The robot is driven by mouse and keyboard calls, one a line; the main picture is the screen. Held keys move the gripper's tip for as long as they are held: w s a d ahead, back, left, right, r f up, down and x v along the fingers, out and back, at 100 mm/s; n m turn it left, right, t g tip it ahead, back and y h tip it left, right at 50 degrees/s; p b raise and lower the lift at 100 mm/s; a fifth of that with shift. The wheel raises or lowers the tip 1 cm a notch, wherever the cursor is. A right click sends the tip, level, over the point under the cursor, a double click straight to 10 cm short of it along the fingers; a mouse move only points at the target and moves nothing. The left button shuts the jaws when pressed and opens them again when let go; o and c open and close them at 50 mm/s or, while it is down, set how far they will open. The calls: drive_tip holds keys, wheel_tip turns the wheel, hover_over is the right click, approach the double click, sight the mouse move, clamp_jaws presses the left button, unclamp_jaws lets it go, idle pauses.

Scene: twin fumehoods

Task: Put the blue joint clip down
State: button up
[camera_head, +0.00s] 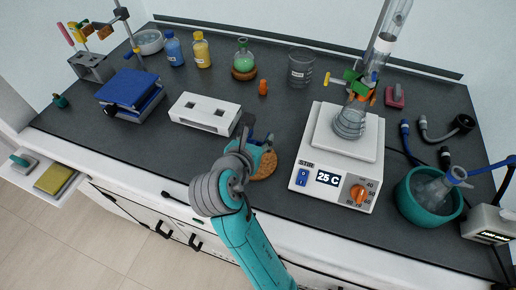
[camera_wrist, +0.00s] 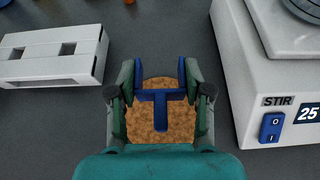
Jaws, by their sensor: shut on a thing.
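My gripper (camera_wrist: 160,85) is shut on the blue joint clip (camera_wrist: 160,97), which shows between the two fingers in the wrist view. The clip is above a round cork mat (camera_wrist: 160,130) on the dark bench top. I cannot tell whether the clip touches the cork. In the head view my gripper (camera_head: 258,140) is over the middle of the bench, and the cork mat (camera_head: 265,165) is partly hidden by it.
A hotplate stirrer (camera_head: 335,160) with a clamped flask (camera_head: 349,122) stands close on the right. A white slotted block (camera_head: 205,113) lies to the left. An orange item (camera_head: 263,88) and a green flask (camera_head: 244,60) are behind. Dark bench shows between them.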

drive_tip(key=shift+f, duration=2.75)
drive_tip(key=shift+f, duration=0.15)
drive_tip(key=o, duration=0.8)
drive_tip(key=shift+r, duration=0.2)
drive_tip(key=v, duration=1.2)
drive_tip(key=shift+f, duration=0.1)
drive_tip(key=shift+s, duration=0.1)
